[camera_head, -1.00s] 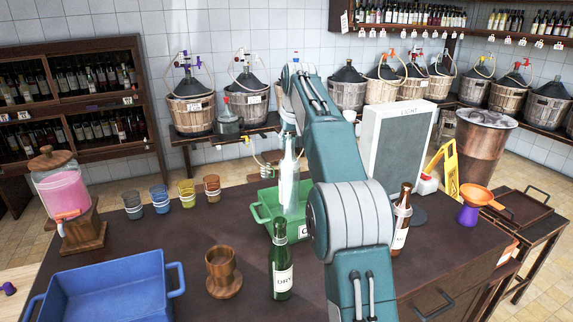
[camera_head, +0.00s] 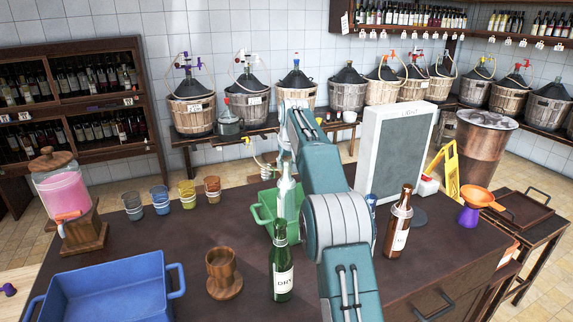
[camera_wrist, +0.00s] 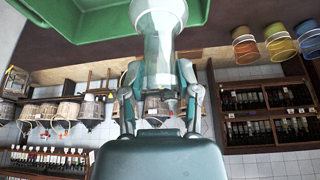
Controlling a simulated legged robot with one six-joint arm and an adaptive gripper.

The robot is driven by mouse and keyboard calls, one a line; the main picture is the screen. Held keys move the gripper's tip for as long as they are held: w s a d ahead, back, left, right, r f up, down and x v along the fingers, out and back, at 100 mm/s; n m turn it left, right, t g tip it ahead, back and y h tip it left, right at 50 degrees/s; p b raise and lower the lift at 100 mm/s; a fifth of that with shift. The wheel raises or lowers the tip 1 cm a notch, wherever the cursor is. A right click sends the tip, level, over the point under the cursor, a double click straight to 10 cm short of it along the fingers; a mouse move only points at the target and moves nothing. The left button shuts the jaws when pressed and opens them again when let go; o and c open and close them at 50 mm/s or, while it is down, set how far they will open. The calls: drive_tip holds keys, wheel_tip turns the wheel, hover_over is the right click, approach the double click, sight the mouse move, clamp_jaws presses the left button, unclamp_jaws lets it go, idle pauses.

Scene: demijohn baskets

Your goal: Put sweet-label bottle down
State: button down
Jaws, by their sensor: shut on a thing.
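A clear bottle (camera_head: 285,190) with a pale label is upright at the green crate (camera_head: 262,212), behind the dark green bottle (camera_head: 281,265) labelled DRY. I cannot read the clear bottle's label, or tell whether its base touches the crate floor. In the wrist view my gripper (camera_wrist: 158,74) is shut on the clear bottle (camera_wrist: 158,50), with one finger on each side. The green crate (camera_wrist: 90,22) fills the top left there. In the head view the gripper is mostly hidden by my arm.
A brown bottle (camera_head: 398,225) stands right of my arm, before the framed board (camera_head: 395,150). A wooden cup (camera_head: 222,268) and blue tray (camera_head: 105,290) are at front left. Several small cups stand behind. A pink dispenser (camera_head: 66,195) is at left. Bare table lies left of the crate.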

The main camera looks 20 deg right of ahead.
idle(0.3)
drive_tip(key=shift+c, duration=1.6)
unclamp_jaws()
drive_tip(key=shift+f, duration=0.1)
drive_tip(key=v, duration=1.2)
